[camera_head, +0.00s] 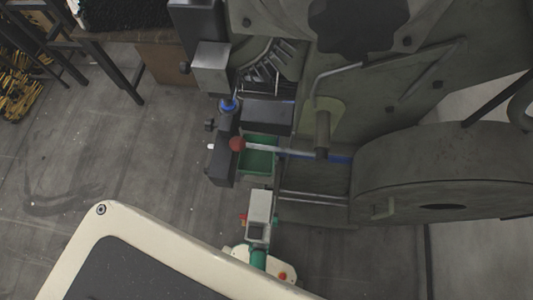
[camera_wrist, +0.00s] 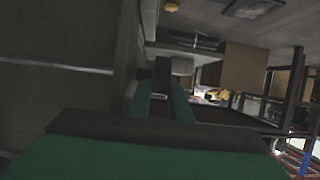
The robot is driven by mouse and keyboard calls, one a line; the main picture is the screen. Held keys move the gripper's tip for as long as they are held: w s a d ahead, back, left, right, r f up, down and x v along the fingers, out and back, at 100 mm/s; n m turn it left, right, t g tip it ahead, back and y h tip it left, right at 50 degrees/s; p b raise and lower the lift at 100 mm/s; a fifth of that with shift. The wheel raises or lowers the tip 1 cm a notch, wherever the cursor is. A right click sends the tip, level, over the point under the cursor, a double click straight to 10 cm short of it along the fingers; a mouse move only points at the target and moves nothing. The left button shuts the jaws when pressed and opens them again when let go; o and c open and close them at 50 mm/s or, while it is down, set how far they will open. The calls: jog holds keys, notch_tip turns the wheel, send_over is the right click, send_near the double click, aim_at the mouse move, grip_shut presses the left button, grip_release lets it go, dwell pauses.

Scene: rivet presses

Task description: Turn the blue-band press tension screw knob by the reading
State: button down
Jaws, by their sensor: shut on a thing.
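The press (camera_head: 400,60) is a large dark grey-green machine filling the right of the head view. My gripper (camera_wrist: 163,75) shows from behind in the wrist view, with teal sides and dark ends close together. It is shut on a small part at the tips that is mostly hidden; this appears to be the tension screw knob, but its shape is not clear. I cannot make out the reading in either view.
A lever with a red ball (camera_head: 237,144) reaches out over a green bin (camera_head: 257,163). A large round guard (camera_head: 450,180) stands at the right. A dark table (camera_head: 85,45) and a brown box (camera_head: 165,68) stand upper left.

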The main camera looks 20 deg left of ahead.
jog(key=shift+t+y, duration=0.3)
jog(key=shift+t, duration=0.3)
jog(key=c, duration=1.9)
grip_release()
jog(key=shift+s, duration=0.1)
jog(key=v, duration=1)
jog(key=shift+s+d+r, duration=0.1)
jog(key=shift+s+r, duration=0.05)
jog(key=shift+s, duration=0.25)
jog(key=shift+s, duration=0.1)
